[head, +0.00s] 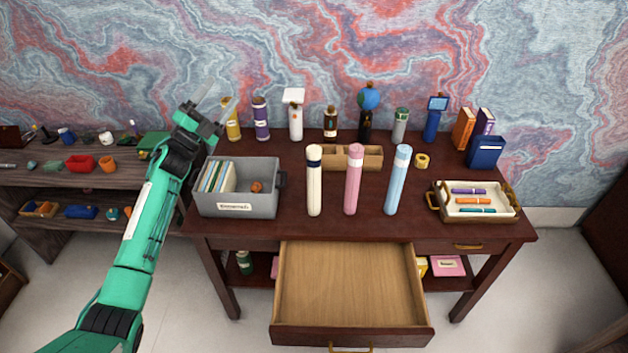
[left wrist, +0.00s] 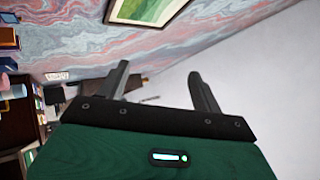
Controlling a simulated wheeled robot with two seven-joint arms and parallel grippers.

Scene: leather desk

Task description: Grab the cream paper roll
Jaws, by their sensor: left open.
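The cream paper roll (head: 314,182) stands upright on the dark wooden desk, with a dark band near its top. It is the leftmost of three rolls, beside a pink roll (head: 353,180) and a light blue roll (head: 397,180). My left gripper (head: 214,98) is open and empty, raised at the back left of the desk, well to the left of the cream roll. The left wrist view shows its two spread fingers (left wrist: 162,90) with nothing between them; the cream roll cannot be made out there. My right gripper is not in view.
A grey bin (head: 238,204) with files stands left of the rolls. A wooden organizer (head: 345,160) sits behind them. A tray of pens (head: 475,215) is at the right. Several bottles line the back. An open, empty drawer (head: 350,285) juts out in front.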

